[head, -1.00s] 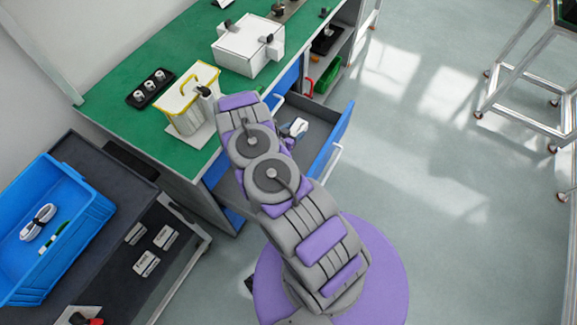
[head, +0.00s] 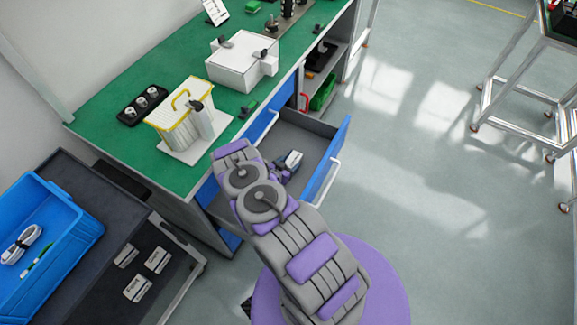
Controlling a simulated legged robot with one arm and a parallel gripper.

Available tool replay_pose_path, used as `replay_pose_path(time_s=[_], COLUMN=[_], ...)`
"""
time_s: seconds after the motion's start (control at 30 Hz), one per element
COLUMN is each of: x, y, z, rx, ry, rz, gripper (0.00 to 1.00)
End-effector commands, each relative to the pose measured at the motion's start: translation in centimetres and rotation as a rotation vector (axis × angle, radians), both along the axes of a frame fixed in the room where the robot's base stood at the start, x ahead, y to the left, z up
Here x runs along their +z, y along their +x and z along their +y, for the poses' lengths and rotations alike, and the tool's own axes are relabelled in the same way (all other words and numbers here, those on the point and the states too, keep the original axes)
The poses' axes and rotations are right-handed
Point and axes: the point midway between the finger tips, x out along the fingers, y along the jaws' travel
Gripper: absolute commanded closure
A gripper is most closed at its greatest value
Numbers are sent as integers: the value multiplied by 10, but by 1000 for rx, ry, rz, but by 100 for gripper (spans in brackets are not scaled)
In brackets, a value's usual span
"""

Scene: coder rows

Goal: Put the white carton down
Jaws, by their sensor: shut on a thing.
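The white carton (head: 293,158) is small, with a blue part, and shows over the inside of the open blue-fronted drawer (head: 318,122). My gripper (head: 284,170) is beside it at its lower left and shut on it. The fingertips are mostly hidden behind my own purple and grey arm. I cannot tell whether the carton touches the drawer floor.
The green bench top (head: 105,92) holds a yellow-rimmed white bin (head: 178,120), a larger white box (head: 240,62) and a black tray (head: 142,105). A dark cart (head: 110,215) with a blue crate (head: 62,190) stands at left. Open floor lies at right.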

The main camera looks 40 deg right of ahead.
Motion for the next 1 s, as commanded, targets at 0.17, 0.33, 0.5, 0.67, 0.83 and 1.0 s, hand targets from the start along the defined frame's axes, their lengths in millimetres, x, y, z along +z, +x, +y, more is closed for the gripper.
replay_pose_path(time_s=[0.17, 0.33, 0.5, 0.67, 0.83, 1.0], x=[-4, -5, -5, -6, -5, -1], y=[0, 0, 0, 0, 0, -1], z=[0, 0, 0, 0, 0, 8], rx=[0, 1, 1, 0, 0, 3], ry=[0, 0, 1, 1, 1, 3], rz=[-1, 0, 0, 0, 0, 0], gripper=[70, 70, 19, 8, 8, 8])
